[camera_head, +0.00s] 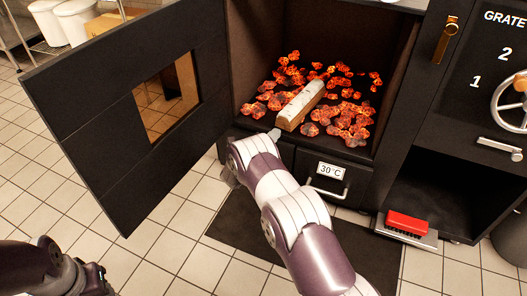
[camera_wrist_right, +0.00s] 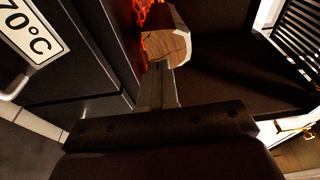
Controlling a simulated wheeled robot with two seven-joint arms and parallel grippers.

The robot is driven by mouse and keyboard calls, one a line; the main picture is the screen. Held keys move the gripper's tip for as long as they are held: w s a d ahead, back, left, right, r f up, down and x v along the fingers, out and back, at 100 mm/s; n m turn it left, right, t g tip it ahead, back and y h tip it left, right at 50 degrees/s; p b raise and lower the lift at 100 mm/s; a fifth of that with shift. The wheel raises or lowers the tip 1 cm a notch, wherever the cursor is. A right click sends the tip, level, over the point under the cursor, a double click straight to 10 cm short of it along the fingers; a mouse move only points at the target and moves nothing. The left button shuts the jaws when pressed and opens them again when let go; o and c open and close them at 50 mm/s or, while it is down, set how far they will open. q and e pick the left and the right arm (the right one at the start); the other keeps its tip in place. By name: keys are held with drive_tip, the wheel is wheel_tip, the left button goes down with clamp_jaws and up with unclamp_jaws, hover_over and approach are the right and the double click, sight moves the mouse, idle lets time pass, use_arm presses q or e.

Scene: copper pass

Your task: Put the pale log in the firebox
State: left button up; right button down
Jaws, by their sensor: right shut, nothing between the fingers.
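The pale log (camera_head: 301,104), white-barked with a tan cut end, lies among glowing coals inside the open firebox (camera_head: 323,146). Its near end points to the firebox mouth. In the right wrist view the log's cut end (camera_wrist_right: 166,48) is just beyond my fingertips. My right gripper (camera_head: 274,133) is at the front edge of the firebox, shut and empty; its closed fingers also show in the wrist view (camera_wrist_right: 158,76). I cannot tell whether the tips touch the log. My left arm shows at the lower left, but its fingers are not clearly visible.
The black firebox door (camera_head: 100,95) with a window stands open at the left. A valve wheel (camera_head: 515,104) is at the right.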

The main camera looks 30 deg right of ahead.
sight(284, 126)
drive_tip(key=shift+b+x, duration=0.55)
drive_tip(key=shift+x, duration=0.6)
use_arm(q)
drive_tip(key=shift+f, duration=1.05)
use_arm(e)
drive_tip(key=shift+w+d, duration=0.25)
drive_tip(key=shift+d, duration=0.15)
drive_tip(key=b+x, duration=0.1)
drive_tip(key=x, duration=0.1)
drive_tip(key=b+x, duration=0.2)
drive_tip(key=shift+d+f, duration=0.1)
drive_tip(key=shift+f, duration=0.1)
drive_tip(key=shift+w+d+r, duration=0.25)
drive_tip(key=shift+d, duration=0.1)
use_arm(q)
wheel_tip(284, 126, down, 3)
drive_tip(key=shift+r, duration=0.1)
use_arm(e)
drive_tip(key=shift+a, duration=0.1)
